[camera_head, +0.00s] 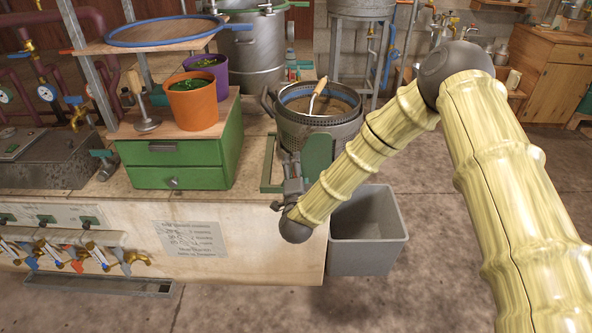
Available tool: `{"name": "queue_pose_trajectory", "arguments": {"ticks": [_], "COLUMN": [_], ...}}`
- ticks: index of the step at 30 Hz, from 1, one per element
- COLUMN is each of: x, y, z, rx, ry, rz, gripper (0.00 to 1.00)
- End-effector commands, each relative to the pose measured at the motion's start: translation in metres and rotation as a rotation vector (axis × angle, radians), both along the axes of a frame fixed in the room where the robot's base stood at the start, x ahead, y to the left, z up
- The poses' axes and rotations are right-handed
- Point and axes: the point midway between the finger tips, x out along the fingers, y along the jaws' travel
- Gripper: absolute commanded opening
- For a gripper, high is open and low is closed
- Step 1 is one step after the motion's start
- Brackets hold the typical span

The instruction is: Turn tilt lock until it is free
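A dark perforated basket (345,133) hangs at the counter's right end, with a wooden-handled tool (319,92) lying in it. A green stand (318,154) bears it, with a second green upright (268,163) to the left. My gripper (291,165) is at the front of this stand, just below the basket, reaching in from the right. I cannot make out the tilt lock; it may be behind my gripper. The fingers are small and dark against the stand, so I cannot tell whether they touch or grip anything.
A green drawer box (180,162) with an orange pot (193,104) and a purple pot (207,72) stands left of the basket. A grey bin (367,252) stands on the floor below my forearm. Brass taps (88,255) line the counter's front left.

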Motion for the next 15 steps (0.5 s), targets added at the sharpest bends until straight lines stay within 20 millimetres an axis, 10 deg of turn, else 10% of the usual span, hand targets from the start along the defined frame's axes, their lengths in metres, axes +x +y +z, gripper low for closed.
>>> {"name": "queue_pose_trajectory", "arguments": {"ticks": [15], "x": [-0.0062], "y": [0.0008], "z": [0.0012], "rx": [0.001], "ry": [-0.001], "rz": [0.001], "gripper": [0.87]}}
